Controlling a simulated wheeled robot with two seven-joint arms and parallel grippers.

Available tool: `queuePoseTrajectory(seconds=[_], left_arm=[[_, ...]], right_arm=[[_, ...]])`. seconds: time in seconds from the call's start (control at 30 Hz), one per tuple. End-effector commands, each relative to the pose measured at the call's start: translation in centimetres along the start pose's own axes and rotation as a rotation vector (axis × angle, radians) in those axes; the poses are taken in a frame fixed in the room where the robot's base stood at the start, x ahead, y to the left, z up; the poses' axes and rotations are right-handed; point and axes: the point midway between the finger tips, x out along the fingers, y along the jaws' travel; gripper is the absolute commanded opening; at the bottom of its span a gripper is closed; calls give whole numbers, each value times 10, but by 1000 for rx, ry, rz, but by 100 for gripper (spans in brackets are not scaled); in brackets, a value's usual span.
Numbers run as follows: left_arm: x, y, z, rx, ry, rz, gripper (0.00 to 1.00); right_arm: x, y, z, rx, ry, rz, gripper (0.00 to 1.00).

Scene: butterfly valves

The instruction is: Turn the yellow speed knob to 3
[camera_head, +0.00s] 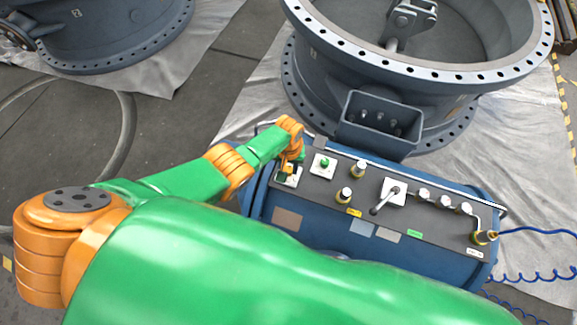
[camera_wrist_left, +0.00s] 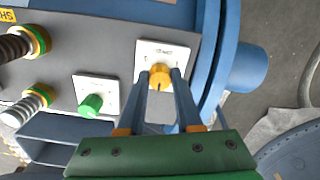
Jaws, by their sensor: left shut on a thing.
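The yellow speed knob (camera_wrist_left: 160,77) sits on a white square plate at the end of the grey control panel. My left gripper (camera_wrist_left: 162,74) has its two fingers closed around the knob, one on each side, in the left wrist view. A dark pointer mark shows on the knob, but the plate's numbers are too small to read. In the head view the knob (camera_head: 287,169) is partly covered by my left gripper (camera_head: 289,171), which comes down on it from above. My right gripper is in neither view.
A green knob (camera_head: 324,163) on its own white plate is close beside the yellow one. The blue panel box also bears brass fittings (camera_head: 344,195) and a lever (camera_head: 385,201). A large grey valve body (camera_head: 420,75) stands behind it. A blue coiled hose (camera_head: 540,277) is at right.

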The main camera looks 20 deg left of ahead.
Motion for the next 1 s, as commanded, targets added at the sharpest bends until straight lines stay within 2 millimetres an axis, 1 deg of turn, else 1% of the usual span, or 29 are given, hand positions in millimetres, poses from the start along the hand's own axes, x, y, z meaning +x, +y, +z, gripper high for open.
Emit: queuePoseTrajectory(seconds=[0.43, 0.47, 0.5, 0.57, 0.8, 0.87, 0.97, 1.0], left_arm=[[0, 0, 0, -10, -1, 0, 0], [0, 0, 0, -10, -1, 0, 36], [0, 0, 0, -10, -1, 0, 47], [0, 0, 0, -9, -1, 0, 63], [0, 0, 0, -9, 0, 0, 64], [-3, 0, 0, -9, 0, 0, 64], [-25, 0, 0, -9, 1, 1, 64], [-37, 0, 0, -9, 2, 1, 64]], right_arm=[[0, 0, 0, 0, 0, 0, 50], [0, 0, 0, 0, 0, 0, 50], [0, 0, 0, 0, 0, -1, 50], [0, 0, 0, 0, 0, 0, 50], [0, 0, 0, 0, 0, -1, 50], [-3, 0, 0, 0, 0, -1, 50], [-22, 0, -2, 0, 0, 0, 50], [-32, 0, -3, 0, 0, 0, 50]])
